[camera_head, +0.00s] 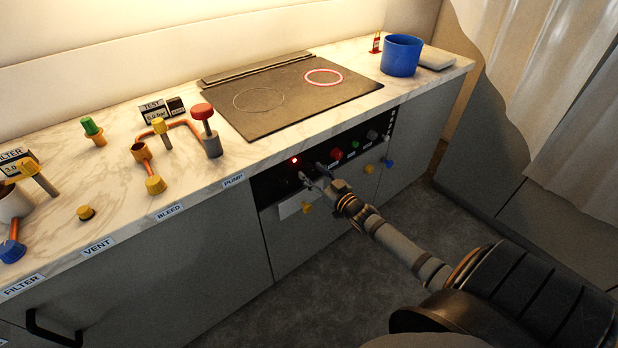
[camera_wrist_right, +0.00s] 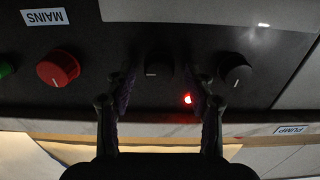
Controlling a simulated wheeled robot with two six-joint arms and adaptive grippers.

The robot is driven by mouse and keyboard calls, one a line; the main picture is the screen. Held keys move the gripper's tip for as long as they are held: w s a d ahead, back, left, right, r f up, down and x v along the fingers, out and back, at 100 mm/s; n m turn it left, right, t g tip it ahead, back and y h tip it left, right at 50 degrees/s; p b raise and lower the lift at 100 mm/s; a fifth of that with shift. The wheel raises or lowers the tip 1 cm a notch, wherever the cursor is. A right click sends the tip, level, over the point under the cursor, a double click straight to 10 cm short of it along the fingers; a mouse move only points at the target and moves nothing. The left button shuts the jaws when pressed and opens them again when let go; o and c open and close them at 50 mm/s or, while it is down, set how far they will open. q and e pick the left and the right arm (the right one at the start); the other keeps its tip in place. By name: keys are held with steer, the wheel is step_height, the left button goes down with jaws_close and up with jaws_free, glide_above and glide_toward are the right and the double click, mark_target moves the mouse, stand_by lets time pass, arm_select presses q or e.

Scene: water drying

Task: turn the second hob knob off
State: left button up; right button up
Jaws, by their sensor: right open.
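The second hob knob (camera_wrist_right: 158,62) is black with a short pale mark, on the dark control panel in the right wrist view. The first black knob (camera_wrist_right: 237,68) is to its right there, outside my fingers. My right gripper (camera_head: 312,174) is open at the panel in the head view. In the right wrist view its fingers (camera_wrist_right: 162,95) are on either side of the second knob, with visible gaps. A red lamp (camera_wrist_right: 187,99) is lit between the two knobs. The hob (camera_head: 300,98) has a right ring glowing red; its left ring is dark. My left gripper is out of view.
A red knob (camera_wrist_right: 58,70) sits left of the finger in the right wrist view, near the MAINS label (camera_wrist_right: 46,16). The worktop (camera_head: 120,195) edge overhangs the panel. Floor in front is clear.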

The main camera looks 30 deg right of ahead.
steer(key=shift+w+f, duration=0.15)
steer(key=shift+w, duration=0.95)
jaws_close()
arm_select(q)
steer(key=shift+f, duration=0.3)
